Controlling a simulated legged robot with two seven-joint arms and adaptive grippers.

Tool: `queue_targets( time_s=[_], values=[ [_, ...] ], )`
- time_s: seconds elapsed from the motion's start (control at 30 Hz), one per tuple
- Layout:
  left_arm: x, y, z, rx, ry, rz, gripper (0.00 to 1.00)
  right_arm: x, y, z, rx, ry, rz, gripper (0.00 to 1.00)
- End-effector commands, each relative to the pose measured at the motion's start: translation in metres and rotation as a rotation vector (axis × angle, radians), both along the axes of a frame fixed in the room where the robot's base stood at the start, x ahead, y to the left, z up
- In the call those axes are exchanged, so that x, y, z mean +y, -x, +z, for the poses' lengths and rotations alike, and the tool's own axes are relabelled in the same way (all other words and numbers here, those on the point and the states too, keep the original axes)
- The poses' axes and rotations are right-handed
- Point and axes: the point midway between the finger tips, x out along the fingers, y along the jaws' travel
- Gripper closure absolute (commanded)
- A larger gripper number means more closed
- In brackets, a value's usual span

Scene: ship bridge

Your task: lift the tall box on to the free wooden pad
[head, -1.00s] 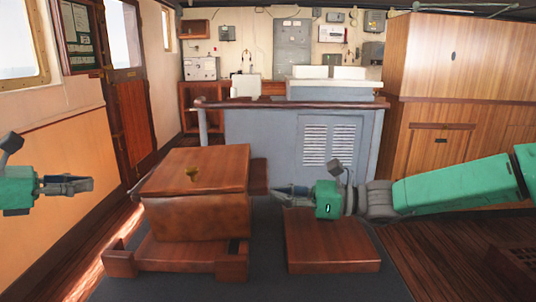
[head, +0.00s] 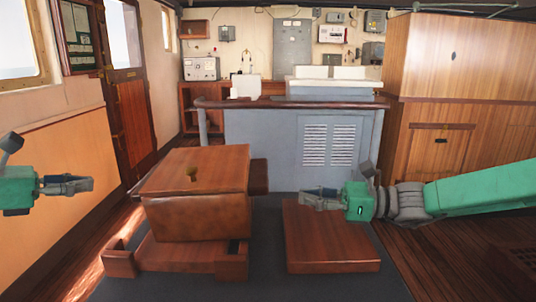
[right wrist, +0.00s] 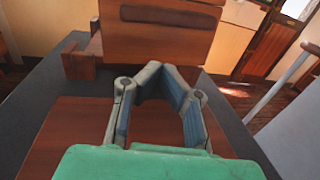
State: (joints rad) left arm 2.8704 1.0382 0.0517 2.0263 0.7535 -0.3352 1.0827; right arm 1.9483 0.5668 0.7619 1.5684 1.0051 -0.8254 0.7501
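The tall box (head: 195,216) is brown wood with a small brass-coloured mark on its lid. It stands upright on a wooden base with raised edge pieces (head: 175,258), left of centre. The free wooden pad (head: 330,245) lies bare to its right. My right gripper (head: 303,198) is above the pad's far edge, empty and apart from the box.
Both supports lie on a dark grey mat (head: 265,280). A grey console (head: 265,140) with louvred vents stands behind. Wooden cabinets (head: 450,130) are at the right, a wall and door (head: 130,100) at the left. A gap of mat separates box and pad.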

Motion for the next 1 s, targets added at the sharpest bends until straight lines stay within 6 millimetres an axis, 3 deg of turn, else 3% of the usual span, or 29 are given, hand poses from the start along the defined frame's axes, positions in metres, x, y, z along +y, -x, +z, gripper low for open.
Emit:
queue_targets(
  time_s=[0.67, 1.0],
  values=[
    [0.0, 0.0, 0.0, 0.001, 0.001, 0.0, 1.0, -0.032, 0.006, 0.0, 0.001, 0.0, 0.0, 1.0],
    [0.0, 0.0, 0.0, 0.0, 0.0, 0.0, 1.0, -0.032, 0.041, 0.0, 0.002, -0.002, 0.0, 1.0]
  ],
)
